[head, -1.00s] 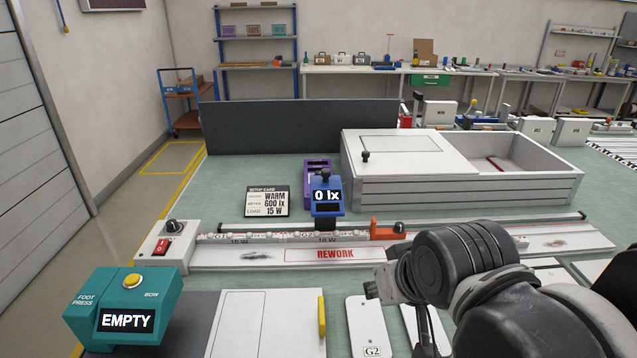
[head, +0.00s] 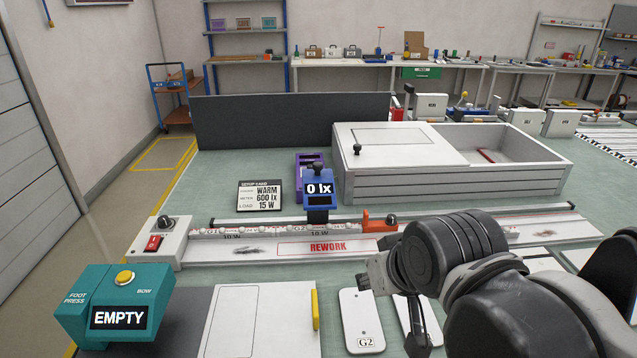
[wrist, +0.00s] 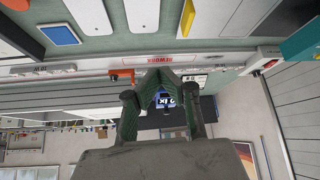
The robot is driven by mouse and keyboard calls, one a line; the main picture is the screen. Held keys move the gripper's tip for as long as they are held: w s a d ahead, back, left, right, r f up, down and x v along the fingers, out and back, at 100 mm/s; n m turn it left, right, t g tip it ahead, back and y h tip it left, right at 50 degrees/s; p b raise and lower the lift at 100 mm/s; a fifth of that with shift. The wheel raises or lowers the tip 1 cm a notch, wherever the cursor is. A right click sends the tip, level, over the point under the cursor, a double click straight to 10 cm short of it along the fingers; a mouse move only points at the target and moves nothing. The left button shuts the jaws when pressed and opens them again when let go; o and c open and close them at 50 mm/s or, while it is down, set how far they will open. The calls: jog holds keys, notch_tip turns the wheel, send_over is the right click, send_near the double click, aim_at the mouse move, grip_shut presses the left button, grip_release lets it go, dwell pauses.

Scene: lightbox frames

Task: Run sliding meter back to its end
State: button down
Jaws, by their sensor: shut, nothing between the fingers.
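The sliding meter (head: 321,203) is a blue block reading "0 lx". It stands upright at the thin dark rail (head: 480,214) behind the white REWORK strip (head: 400,250), left of an orange stop piece (head: 378,222). In the wrist view the picture is upside down, and the blue meter (wrist: 166,105) shows partly between the fingers, beyond them. My gripper (wrist: 160,72) is shut and empty, its greenish fingertips together and apart from the meter. In the head view my arm covers part of the strip to the right; the fingers are hard to make out there.
A switch box (head: 156,243) with a knob and red switch stands at the strip's left end. A purple holder (head: 309,161) is behind the meter, a setup card (head: 259,196) left of it. A white crate (head: 450,180) stands behind the rail; a teal foot press box (head: 115,300) is front left.

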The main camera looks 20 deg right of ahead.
jog(key=c, duration=2.5)
grip_release()
jog(key=shift+o, duration=1.4)
jog(key=shift+r, duration=0.1)
jog(key=o, duration=0.8)
jog(key=shift+g, duration=0.3)
jog(key=w+r, duration=0.3)
jog(key=r, duration=0.1)
jog(key=shift+w+p, duration=0.3)
jog(key=w+r+g+p, duration=0.1)
jog(key=w+r, duration=0.4)
jog(key=w, duration=0.4)
jog(key=w+r+g+p, duration=0.1)
jog(key=w+r+g, duration=0.1)
jog(key=w+r, duration=0.55)
jog(key=g+p, duration=0.3)
jog(key=g, duration=0.1)
send_over(317, 163)
notch_tip(317, 163, down, 6)
notch_tip(317, 163, down, 14)
jog(key=shift+r+p, duration=0.1)
jog(key=shift+p, duration=0.35)
